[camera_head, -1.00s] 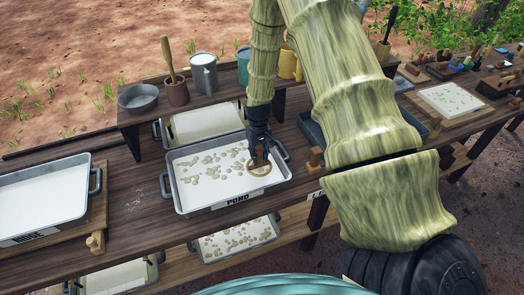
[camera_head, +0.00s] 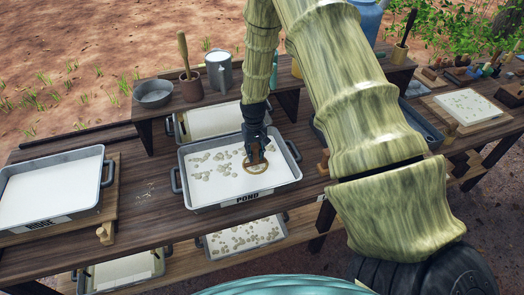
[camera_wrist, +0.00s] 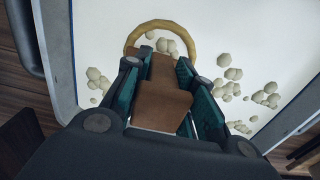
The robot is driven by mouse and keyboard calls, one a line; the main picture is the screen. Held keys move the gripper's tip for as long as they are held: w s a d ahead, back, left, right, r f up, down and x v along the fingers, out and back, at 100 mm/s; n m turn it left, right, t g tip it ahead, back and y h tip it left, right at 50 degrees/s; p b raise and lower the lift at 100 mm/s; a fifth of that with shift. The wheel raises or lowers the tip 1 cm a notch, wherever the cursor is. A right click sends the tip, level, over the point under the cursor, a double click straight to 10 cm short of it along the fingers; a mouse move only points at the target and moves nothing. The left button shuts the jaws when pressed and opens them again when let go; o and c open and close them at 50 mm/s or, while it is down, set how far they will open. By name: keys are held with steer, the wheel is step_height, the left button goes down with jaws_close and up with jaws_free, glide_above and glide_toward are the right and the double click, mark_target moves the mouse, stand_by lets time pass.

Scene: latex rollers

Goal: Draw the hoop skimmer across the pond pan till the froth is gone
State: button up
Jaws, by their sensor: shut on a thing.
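My gripper (camera_head: 255,147) is shut on the brown handle (camera_wrist: 160,96) of the hoop skimmer (camera_head: 256,168). Its round tan ring (camera_wrist: 160,22) lies over the white liquid of the pond pan (camera_head: 280,190), right of the pan's middle. Whether the ring is dipped or just above is unclear. The pan is a grey two-handled tray labelled POND. Pale beige froth clumps (camera_head: 226,170) float left of and behind the ring. In the wrist view, a clump shows inside the ring, froth (camera_wrist: 268,96) lies to its right and a smaller patch to its left. My gripper hides part of the liquid.
Another grey pan (camera_head: 98,187) of white liquid stands on a board at left. A raised shelf behind holds a grey bowl (camera_head: 153,94), a brown pot (camera_head: 191,86) and a grey jug (camera_head: 219,72). A lower shelf holds a froth-dotted tray (camera_head: 240,238).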

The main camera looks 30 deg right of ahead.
steer(key=shift+w+a, duration=0.95)
steer(key=shift+a, duration=2.3)
steer(key=shift+w+a, duration=0.9)
steer(key=shift+a, duration=2.3)
steer(key=shift+w+a, duration=0.95)
steer(key=shift+a, duration=2.3)
steer(key=shift+w+d+b, duration=0.35)
steer(key=shift+w, duration=0.8)
steer(key=shift+w+d+b, duration=0.3)
steer(key=shift+w+d, duration=0.05)
steer(key=shift+w, duration=0.85)
steer(key=shift+w+d+b, duration=0.35)
steer(key=shift+w, duration=0.8)
steer(key=shift+s+d+p, duration=0.2)
steer(key=shift+s+d, duration=1)
steer(key=shift+d, duration=2.9)
steer(key=shift+s+d+p, duration=0.2)
steer(key=shift+s+d, duration=0.95)
steer(key=shift+d, duration=2.95)
steer(key=shift+s+d+p, duration=0.2)
steer(key=shift+s+d, duration=1)
steer(key=shift+d, duration=2.9)
steer(key=shift+r, duration=0.1)
step_height(320, 180, up, 8)
steer(key=p, duration=0.4)
steer(key=shift+r+p, duration=0.2)
steer(key=shift+p, duration=0.15)
